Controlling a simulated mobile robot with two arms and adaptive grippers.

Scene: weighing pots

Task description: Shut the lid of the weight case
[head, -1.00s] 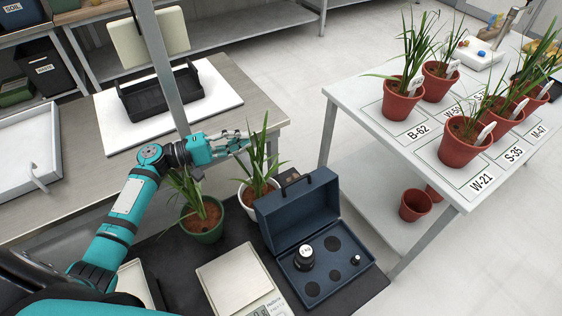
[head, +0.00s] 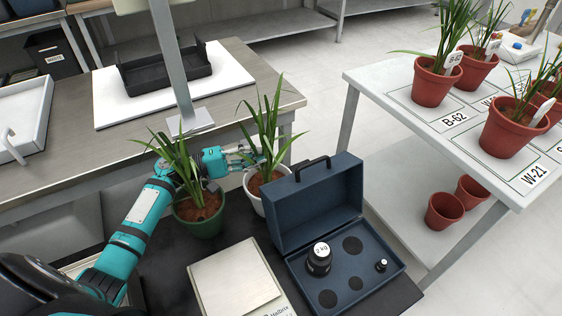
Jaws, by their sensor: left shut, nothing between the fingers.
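The blue weight case (head: 345,275) stands on the dark surface at the lower middle with its lid (head: 318,205) raised and the handle on top. In its base are a black 2 kg weight (head: 319,259) and a small weight (head: 381,265), beside several dark round recesses. My left gripper (head: 262,157) is shut and empty. It is left of and above the lid in the picture, among the leaves of the two potted plants, which partly hide it. It is apart from the case. My right gripper is not in view.
A plant in a green pot (head: 199,218) and one in a white pot (head: 262,189) stand left of the case. A scale (head: 235,281) sits in front of them. At right, a white table (head: 395,80) holds red pots.

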